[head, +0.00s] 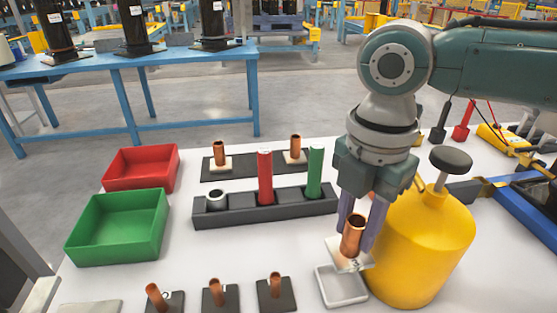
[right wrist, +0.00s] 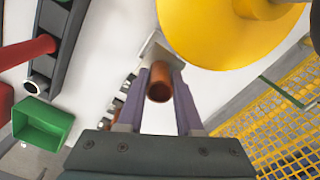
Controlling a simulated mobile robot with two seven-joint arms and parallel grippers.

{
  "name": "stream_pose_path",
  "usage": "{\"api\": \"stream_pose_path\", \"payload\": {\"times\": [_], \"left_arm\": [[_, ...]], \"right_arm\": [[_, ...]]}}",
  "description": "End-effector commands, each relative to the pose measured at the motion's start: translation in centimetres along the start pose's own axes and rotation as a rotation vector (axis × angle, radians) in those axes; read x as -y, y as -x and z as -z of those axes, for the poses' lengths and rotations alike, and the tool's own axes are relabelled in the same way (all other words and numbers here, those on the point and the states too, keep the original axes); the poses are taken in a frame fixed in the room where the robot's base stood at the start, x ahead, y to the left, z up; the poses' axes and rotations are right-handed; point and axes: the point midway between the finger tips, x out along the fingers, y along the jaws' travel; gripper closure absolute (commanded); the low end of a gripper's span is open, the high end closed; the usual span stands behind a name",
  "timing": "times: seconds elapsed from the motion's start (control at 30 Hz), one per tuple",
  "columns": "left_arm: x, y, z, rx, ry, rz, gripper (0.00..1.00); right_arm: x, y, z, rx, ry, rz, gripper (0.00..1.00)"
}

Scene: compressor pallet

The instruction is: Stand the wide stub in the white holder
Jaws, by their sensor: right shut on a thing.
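The wide stub (head: 354,236) is a copper tube, with a pale square plate bearing a dark mark at its lower end. My right gripper (head: 360,228) is shut on it, fingers on both sides, and holds it nearly upright. The stub also shows between the fingers (right wrist: 158,98) in the right wrist view, with its open end toward the camera. The white holder (head: 341,290) is a shallow square tray on the table, just below and slightly left of the stub. The plate overlaps its far edge in the head view; I cannot tell whether they touch. My left gripper is not in view.
A yellow canister (head: 425,245) with a black knob stands close to the right of the gripper. A dark rack (head: 235,216) with red and green tubes lies behind left. Several copper stubs stand on dark plates to the left. Red (head: 141,167) and green bins (head: 117,226) stand far left.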

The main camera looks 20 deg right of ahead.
Motion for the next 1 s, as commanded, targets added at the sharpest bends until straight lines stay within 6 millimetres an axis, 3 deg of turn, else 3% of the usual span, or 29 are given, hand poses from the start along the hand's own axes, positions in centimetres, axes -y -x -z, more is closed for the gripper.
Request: {"api": "stream_pose_path", "payload": {"times": [0.6,1.0], "left_arm": [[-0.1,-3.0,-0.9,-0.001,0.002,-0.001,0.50],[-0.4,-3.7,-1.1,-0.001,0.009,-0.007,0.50]], "right_arm": [[0.0,-5.6,0.1,-0.001,0.000,0.001,1.00],[0.0,-7.3,0.1,-0.001,0.000,-0.001,1.00]]}}
